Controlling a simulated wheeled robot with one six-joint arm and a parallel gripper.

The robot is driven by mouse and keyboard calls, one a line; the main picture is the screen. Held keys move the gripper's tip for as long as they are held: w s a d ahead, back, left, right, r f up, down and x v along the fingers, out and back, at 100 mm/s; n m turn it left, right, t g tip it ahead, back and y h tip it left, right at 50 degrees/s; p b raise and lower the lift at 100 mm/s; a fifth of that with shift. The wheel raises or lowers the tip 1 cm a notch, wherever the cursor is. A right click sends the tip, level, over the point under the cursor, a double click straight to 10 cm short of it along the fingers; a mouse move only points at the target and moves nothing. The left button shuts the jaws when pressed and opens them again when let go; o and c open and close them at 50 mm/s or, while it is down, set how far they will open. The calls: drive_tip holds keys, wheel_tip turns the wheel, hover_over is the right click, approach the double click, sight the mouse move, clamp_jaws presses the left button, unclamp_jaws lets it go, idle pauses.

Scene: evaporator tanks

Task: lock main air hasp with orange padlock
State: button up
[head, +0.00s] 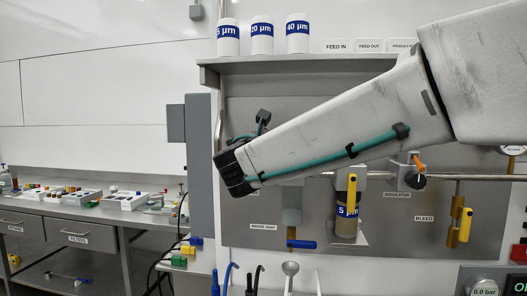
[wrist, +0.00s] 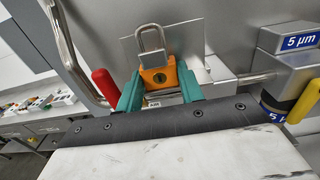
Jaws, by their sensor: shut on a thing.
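The orange padlock (wrist: 158,82) is between the teal fingers of my gripper (wrist: 161,77) in the wrist view. The gripper is shut on its body. Its keyhole face is toward the camera, and its silver shackle points up. A thin grey metal plate (wrist: 192,45) stands behind the shackle; I cannot tell whether the shackle passes through anything. A red handle (wrist: 105,86) is just left of the gripper, near a bent pipe. No hasp is clearly identifiable.
A filter labelled 5 µm (head: 347,212) with a yellow handle (head: 352,190) is right of the gripper. A blue-handled valve (head: 301,244) is below. A grey cabinet (head: 199,165) stands close on the left. A bench (head: 75,218) with small items is farther left.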

drive_tip(key=o, duration=1.4)
drive_tip(key=shift+c, duration=0.2)
drive_tip(key=s+a, duration=0.1)
drive_tip(key=s, duration=0.5)
